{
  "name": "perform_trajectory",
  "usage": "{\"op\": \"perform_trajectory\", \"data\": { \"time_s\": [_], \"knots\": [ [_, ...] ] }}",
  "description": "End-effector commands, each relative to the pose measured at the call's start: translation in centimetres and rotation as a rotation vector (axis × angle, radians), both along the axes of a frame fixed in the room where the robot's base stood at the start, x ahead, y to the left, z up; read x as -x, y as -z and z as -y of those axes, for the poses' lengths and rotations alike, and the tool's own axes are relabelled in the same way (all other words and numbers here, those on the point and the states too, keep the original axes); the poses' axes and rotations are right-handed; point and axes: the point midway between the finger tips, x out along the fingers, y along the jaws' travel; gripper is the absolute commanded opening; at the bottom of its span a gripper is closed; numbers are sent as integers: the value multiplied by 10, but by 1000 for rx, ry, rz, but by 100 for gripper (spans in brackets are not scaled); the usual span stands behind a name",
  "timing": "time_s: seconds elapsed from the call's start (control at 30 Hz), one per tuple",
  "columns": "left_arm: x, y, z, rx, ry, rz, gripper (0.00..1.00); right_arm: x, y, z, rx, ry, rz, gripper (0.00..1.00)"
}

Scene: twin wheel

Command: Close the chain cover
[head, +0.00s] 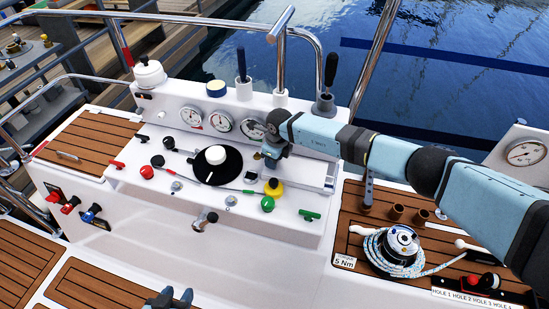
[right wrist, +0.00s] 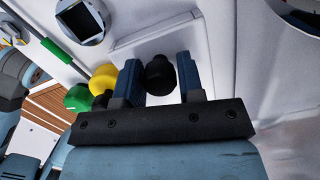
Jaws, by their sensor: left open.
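No part is plainly marked as the chain cover. A teak panel with a bar handle (head: 92,140) lies flat at the console's left end; I cannot tell if it is that cover. My right gripper (head: 272,156) is over the console's right half, near the gauges. In the right wrist view its dark blue fingers (right wrist: 158,80) stand apart on either side of a black round knob (right wrist: 160,76). I cannot tell if they press on it. My left gripper (head: 170,297) is open at the bottom edge, away from the console and partly cut off.
A yellow knob (head: 275,189), green knob (head: 267,204) and black dial with white knob (head: 214,165) crowd the console. A rope winch (head: 398,246) is at right. Tall levers (head: 327,80) and a steel rail (head: 281,55) stand behind. Teak deck (head: 100,285) in front looks clear.

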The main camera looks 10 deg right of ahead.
Motion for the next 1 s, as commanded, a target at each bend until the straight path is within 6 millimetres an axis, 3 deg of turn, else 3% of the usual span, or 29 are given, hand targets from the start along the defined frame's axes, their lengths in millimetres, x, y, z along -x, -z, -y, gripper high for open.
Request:
{"op": "perform_trajectory", "data": {
  "time_s": [0.03,0.1,0.47,1.0],
  "knots": [
    [0,0,0,1,-1,0,43,0,0,0,1,0,-1,47],
    [0,0,0,1,-1,1,43,0,0,0,0,0,0,57],
    [0,1,-2,-5,4,2,43,0,-7,1,-2,-1,1,57],
    [1,0,-3,-12,9,4,43,7,-115,11,-1,-1,2,57]
  ]
}}
